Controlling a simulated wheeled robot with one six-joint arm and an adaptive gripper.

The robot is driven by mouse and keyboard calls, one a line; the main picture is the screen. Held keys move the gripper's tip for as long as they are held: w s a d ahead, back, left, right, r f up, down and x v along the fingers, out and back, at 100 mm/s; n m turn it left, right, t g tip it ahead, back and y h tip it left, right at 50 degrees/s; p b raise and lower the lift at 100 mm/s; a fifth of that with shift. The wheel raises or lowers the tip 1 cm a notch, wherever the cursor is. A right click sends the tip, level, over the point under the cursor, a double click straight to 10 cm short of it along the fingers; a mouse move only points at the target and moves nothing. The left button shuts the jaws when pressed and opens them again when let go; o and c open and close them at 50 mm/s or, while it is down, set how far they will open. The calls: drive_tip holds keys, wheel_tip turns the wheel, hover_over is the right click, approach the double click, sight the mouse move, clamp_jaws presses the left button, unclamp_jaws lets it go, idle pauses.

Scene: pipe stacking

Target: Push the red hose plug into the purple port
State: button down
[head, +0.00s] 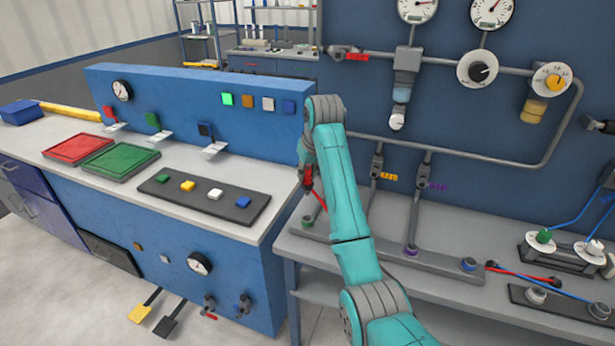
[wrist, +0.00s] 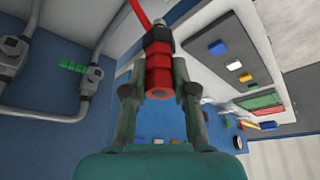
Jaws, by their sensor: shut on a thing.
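My gripper (head: 307,178) is shut on the red hose plug (head: 309,172) and holds it in the air, over the gap between the blue console and the grey bench. In the wrist view the red plug (wrist: 158,77) sits between the two fingers of my gripper (wrist: 159,92), with a black collar and the red hose leading up out of the frame.
Vertical pipes with valves rise behind the strip. Red and blue hoses (head: 530,276) lie farther right. The blue console (head: 265,130) stands close to my gripper's left.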

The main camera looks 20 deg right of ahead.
drive_tip(key=shift+r, duration=3)
drive_tip(key=shift+s+d, duration=0.1)
